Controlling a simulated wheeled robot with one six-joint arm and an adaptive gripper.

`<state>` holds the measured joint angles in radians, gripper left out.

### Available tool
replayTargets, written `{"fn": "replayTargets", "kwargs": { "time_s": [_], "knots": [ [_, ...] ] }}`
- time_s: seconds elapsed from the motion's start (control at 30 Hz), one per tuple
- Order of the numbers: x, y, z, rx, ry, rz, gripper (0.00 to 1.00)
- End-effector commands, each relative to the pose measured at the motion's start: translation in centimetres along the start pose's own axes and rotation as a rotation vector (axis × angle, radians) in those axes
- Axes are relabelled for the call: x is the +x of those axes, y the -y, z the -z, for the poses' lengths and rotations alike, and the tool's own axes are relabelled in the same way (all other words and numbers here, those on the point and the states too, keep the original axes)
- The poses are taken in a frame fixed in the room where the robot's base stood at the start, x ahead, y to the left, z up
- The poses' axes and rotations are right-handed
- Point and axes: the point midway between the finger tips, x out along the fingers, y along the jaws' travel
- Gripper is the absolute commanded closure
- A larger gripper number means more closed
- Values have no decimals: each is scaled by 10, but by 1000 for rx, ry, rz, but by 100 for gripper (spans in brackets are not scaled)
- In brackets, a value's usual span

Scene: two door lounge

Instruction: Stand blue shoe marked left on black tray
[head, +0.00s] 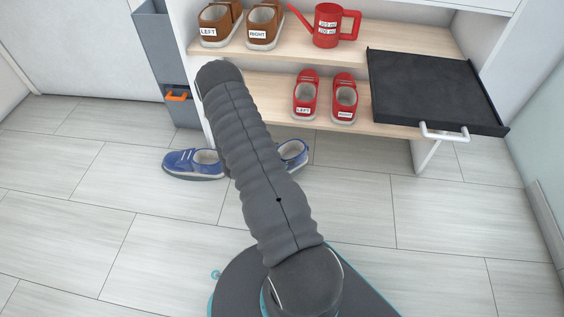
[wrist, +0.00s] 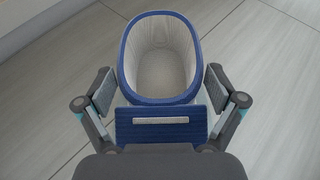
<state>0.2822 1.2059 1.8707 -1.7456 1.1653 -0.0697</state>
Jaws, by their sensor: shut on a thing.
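In the head view, one blue shoe (head: 190,165) is on the floor left of my arm, and another blue shoe (head: 294,154) is partly hidden behind my arm. My gripper is hidden there, so I cannot tell which one it holds. The black tray (head: 430,88) with a white handle is at the right of the shelf unit.
Red shoes (head: 305,95) marked LEFT and RIGHT stand on the lower shelf (head: 270,92). Brown shoes (head: 217,24) and a red watering can (head: 327,25) are on the upper shelf. A grey bin (head: 168,55) stands left of the unit. The tray top looks empty; floor in front is clear.

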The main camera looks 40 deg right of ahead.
Motion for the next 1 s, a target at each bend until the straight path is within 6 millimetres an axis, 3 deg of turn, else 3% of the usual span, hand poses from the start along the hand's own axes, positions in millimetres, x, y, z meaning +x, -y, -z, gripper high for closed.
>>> {"fn": "replayTargets", "kwargs": {
  "time_s": [0.17, 0.43, 0.8, 0.83, 0.87, 1.0],
  "knots": [
    [3, -4, 8, -1, 0, 0, 76],
    [16, -4, 38, -1, 1, -1, 76],
    [17, -4, 42, 0, 1, -1, 76],
    [17, -4, 42, 0, 0, -1, 4],
    [17, -4, 41, 0, 0, -1, 0],
    [17, -4, 41, 0, 0, -1, 0]
  ]
}}
